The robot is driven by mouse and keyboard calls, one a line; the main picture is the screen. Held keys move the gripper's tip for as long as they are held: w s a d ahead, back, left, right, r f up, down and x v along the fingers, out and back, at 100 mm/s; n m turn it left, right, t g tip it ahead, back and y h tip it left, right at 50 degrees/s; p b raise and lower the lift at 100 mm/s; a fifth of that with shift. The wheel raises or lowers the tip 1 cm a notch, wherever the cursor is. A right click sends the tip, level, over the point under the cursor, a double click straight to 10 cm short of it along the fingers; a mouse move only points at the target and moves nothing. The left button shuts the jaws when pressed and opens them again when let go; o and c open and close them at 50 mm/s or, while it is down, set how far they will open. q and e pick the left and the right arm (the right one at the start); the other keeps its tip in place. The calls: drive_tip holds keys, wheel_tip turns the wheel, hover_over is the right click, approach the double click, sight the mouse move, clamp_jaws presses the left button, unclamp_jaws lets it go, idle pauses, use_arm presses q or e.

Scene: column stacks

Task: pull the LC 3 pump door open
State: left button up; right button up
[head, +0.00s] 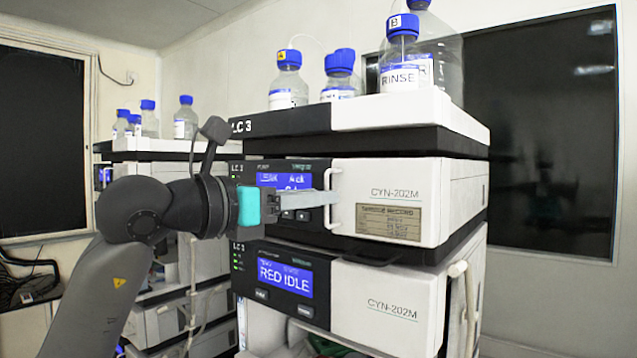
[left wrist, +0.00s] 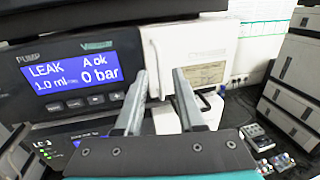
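The LC 3 pump module has a dark panel with a blue display (head: 283,181), which reads LEAK, A ok and 0 bar in the left wrist view (left wrist: 70,78). Its white door (head: 390,185) looks shut and carries a pale vertical handle (head: 334,215) on its left edge. My left gripper (head: 332,198) reaches in from the left, its fingertips at the handle in the picture. In the left wrist view its two fingers (left wrist: 160,78) are apart, with the handle (left wrist: 154,68) showing between their tips. Whether they touch it I cannot tell. My right gripper is not in view.
Blue-capped bottles, one marked RINSE (head: 402,78), stand on top of the stack. Another stack (head: 165,145) stands behind on the left. A pale pipe-like handle (head: 458,270) is at the lower right.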

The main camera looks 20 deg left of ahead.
use_arm(q)
drive_tip(key=shift+x, duration=0.75)
drive_tip(key=shift+c, duration=0.3)
clamp_jaws()
idle(0.6)
